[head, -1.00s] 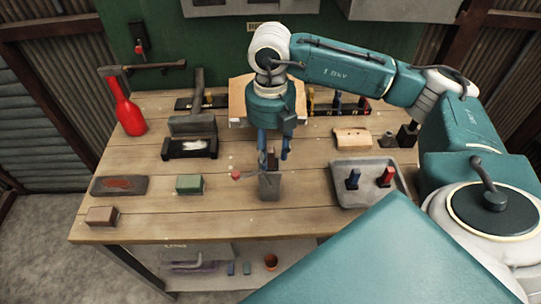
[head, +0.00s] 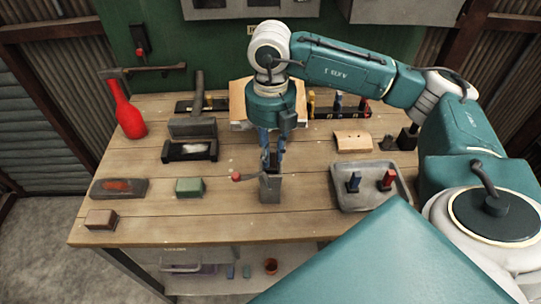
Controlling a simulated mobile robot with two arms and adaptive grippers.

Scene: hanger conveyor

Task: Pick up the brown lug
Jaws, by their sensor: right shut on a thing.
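My right gripper (head: 271,158) points straight down over the middle of the workbench. Its fingers are shut on a small dark piece that I take for the brown lug (head: 271,165); the fingers hide most of it. The lug is just over a grey block-like holder (head: 270,189) with a red-knobbed lever (head: 238,177) on its left. I cannot tell whether the lug still touches the holder. My left gripper is not in view.
A grey tray (head: 347,203) at right holds a blue lug (head: 354,181) and a red lug (head: 388,179). A green block (head: 189,187), a dark brick with a red patch (head: 119,188) and a brown block (head: 101,219) lie left. A red bottle (head: 130,118) stands back left.

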